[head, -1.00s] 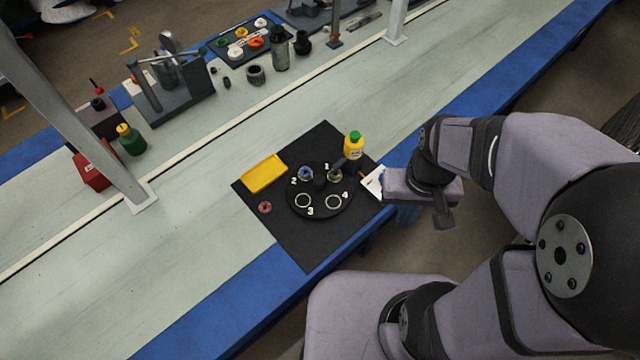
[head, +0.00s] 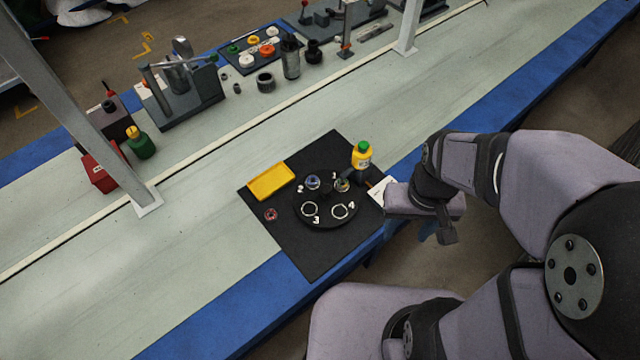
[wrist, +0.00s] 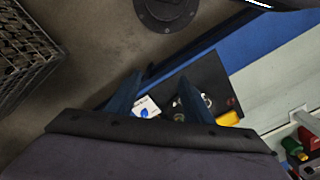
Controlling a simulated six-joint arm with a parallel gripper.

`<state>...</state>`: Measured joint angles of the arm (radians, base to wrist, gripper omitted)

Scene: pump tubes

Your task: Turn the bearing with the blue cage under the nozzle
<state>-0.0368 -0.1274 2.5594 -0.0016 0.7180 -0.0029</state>
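The bearing with the blue cage (head: 312,182) sits on the black turntable (head: 326,212) beside the number 2. A second, greenish-brown bearing (head: 342,185) sits by the number 1, with the dark nozzle (head: 350,176) reaching over that spot from the right. Spots 3 and 4 show only white rings. My gripper (head: 428,231) hangs right of the black mat, past the table edge and apart from the turntable. In the wrist view its two blue fingers (wrist: 160,79) are spread with nothing between them. The turntable is partly hidden there by a finger.
On the mat (head: 310,258) are a yellow tray (head: 271,181), a red bearing (head: 270,214) and a yellow bottle with a green cap (head: 362,155). A white card (head: 379,188) lies near the gripper. Tools stand along the table's far side. The mat's front part is clear.

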